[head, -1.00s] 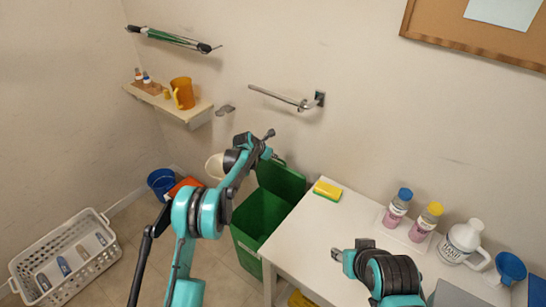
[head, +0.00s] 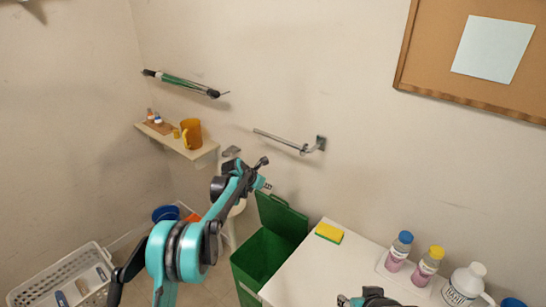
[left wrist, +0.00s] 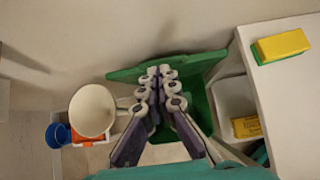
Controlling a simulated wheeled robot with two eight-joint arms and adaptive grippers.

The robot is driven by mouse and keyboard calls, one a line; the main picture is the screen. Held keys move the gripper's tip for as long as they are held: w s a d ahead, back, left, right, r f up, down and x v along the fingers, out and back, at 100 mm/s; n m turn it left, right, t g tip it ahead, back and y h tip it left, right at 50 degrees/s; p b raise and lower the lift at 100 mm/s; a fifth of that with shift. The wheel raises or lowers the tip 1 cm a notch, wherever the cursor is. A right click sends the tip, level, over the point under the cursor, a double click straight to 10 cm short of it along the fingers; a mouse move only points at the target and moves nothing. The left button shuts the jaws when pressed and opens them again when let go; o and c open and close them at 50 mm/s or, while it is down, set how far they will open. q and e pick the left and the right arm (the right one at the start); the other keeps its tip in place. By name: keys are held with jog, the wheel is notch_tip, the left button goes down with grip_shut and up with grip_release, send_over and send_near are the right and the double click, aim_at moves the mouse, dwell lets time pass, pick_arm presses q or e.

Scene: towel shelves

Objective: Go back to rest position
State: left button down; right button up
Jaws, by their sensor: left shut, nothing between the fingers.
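My left gripper (head: 262,172) is in the middle of the head view, in front of the wall, above and beside the open green bin (head: 262,262). In the left wrist view its fingers (left wrist: 160,72) are closed together with nothing between them, and the green bin (left wrist: 206,112) shows behind them. Only the tip of my right gripper (head: 346,300) shows at the bottom edge of the head view, in front of the white table (head: 325,272). Whether it is open or shut does not show.
A yellow-green sponge (head: 329,233) and bottles (head: 399,251) stand on the table. A metal wall bar (head: 280,139) is above the bin. A small shelf (head: 205,151) holds an orange pitcher (head: 192,133). A white basket (head: 60,278) and blue bucket (head: 165,214) are at left.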

pick_arm(q)
jog(key=s+a+r+m+y, duration=0.1)
jog(key=s+a+r+m, duration=0.2)
jog(key=s+r+m, duration=0.6)
jog(key=s+a+r+m+y, duration=0.1)
jog(key=s+a+r+m, duration=0.3)
jog(key=s, duration=0.9)
jog(key=s+a+f+m+y, duration=0.1)
jog(key=s+a+f+m, duration=0.1)
jog(key=s+m, duration=0.6)
jog(key=s+a+f+m+y+b, duration=0.1)
jog(key=s+m, duration=0.6)
jog(key=s, duration=1.2)
notch_tip(320, 180, down, 3)
jog(key=shift+s+a+f+m+y, duration=0.1)
jog(key=shift+s+a+m+y, duration=0.35)
jog(key=shift+a, duration=0.75)
jog(key=shift+w, duration=0.1)
jog(key=shift+w+d, duration=0.1)
jog(key=shift+d, duration=0.05)
